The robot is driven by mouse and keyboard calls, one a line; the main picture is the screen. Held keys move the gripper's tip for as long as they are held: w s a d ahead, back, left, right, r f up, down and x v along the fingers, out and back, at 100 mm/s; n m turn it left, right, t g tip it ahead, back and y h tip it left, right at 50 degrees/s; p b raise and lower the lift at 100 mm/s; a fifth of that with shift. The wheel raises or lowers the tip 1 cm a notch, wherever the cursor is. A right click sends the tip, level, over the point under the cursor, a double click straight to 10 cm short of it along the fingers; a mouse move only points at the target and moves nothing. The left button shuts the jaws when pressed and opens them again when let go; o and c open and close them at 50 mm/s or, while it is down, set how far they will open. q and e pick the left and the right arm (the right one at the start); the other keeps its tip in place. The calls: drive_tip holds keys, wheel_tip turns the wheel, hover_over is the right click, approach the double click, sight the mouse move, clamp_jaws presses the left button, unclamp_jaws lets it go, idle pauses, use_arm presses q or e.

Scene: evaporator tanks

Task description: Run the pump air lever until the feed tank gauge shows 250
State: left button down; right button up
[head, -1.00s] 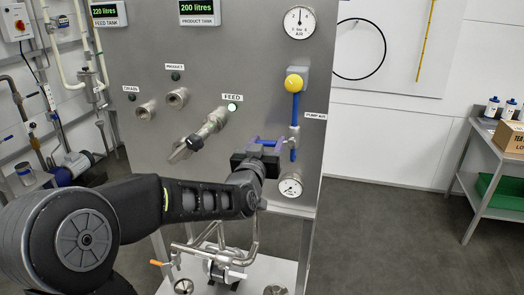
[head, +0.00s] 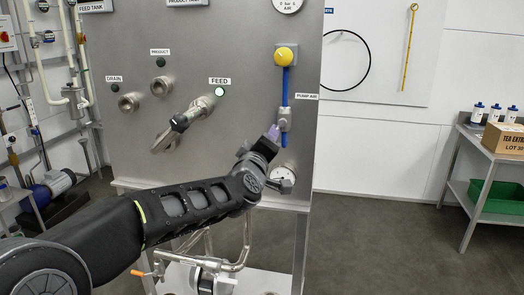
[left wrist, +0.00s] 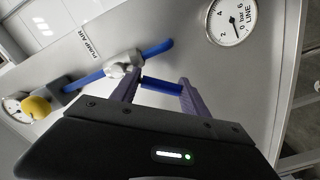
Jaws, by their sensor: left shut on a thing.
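My left gripper (head: 273,133) is at the pump air valve (head: 284,113), low on the steel panel. The left wrist view shows its purple fingers (left wrist: 160,92) shut on the blue pump air lever (left wrist: 162,85), beside the valve body (left wrist: 122,65). The lever is mostly hidden by the gripper in the head view. The feed tank label (head: 96,7) shows at the top edge, but the feed tank number is cut off above the picture. My right gripper is not in view.
A yellow knob (head: 286,55) sits above the valve on the blue air pipe (head: 286,82). A feed handle (head: 180,122) juts out to the left, beside a lit lamp (head: 219,91). A side table (head: 497,155) stands at right.

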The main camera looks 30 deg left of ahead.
use_arm(q)
drive_tip(key=shift+w+d+f+n+b, duration=0.15)
drive_tip(key=shift+d+f+n+b, duration=0.1)
drive_tip(key=shift+d+n+b, duration=0.45)
drive_tip(key=shift+w+d+f+n+b, duration=0.25)
drive_tip(key=shift+d+n+b, duration=0.1)
drive_tip(key=shift+n, duration=0.7)
drive_tip(key=shift+w+d+f+n+b, duration=0.1)
drive_tip(key=shift+d+f+n+b, duration=0.15)
drive_tip(key=shift+d+n+b, duration=0.45)
drive_tip(key=shift+n, duration=0.25)
drive_tip(key=c, duration=0.8)
unclamp_jaws()
drive_tip(key=shift+w+d+r, duration=0.1)
drive_tip(key=shift+w+d, duration=0.05)
drive_tip(key=shift+c, duration=0.2)
drive_tip(key=shift+a+r, duration=0.15)
drive_tip(key=shift+a, duration=0.25)
